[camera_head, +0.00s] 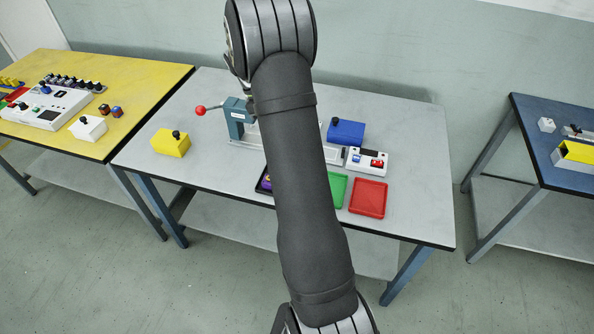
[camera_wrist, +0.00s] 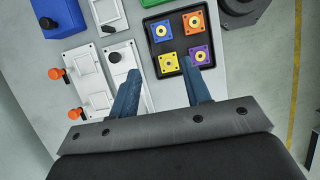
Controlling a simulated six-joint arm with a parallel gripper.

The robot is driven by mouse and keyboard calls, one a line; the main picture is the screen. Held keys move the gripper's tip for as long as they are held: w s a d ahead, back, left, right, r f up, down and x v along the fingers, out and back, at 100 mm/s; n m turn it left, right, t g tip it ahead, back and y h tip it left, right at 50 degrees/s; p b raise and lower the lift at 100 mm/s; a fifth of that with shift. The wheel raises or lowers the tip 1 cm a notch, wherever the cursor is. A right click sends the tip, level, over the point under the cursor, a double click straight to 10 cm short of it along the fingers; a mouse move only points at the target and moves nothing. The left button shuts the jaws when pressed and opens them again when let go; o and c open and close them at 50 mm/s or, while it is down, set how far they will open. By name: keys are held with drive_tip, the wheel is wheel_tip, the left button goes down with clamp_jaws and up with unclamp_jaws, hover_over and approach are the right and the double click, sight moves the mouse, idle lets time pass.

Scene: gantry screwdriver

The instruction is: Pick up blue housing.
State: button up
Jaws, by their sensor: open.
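A blue square piece with a yellow centre (camera_wrist: 161,32) lies in the black tray (camera_wrist: 213,36) in the wrist view, at the tray's upper left. Orange (camera_wrist: 194,22), yellow (camera_wrist: 168,63) and purple (camera_wrist: 201,54) square pieces share the tray. My gripper (camera_wrist: 160,68) is open and empty. Its fingertips show below the blue piece in the picture, near the yellow and purple pieces; the height between cannot be told. In the head view my arm hides the gripper and most of the tray.
A blue box with a black knob (camera_head: 346,132) stands at the table's back; green (camera_head: 338,188) and red (camera_head: 368,198) trays lie in front. White fixtures with orange knobs (camera_wrist: 97,87) stand left of the gripper. A lever press (camera_head: 238,118) and yellow box (camera_head: 171,143) stand left.

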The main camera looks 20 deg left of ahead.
drive_tip(key=x, duration=1.2)
drive_tip(key=shift+a+x, duration=0.2)
drive_tip(key=shift+x, duration=2.4)
drive_tip(key=shift+s, duration=0.1)
drive_tip(key=c, duration=0.7)
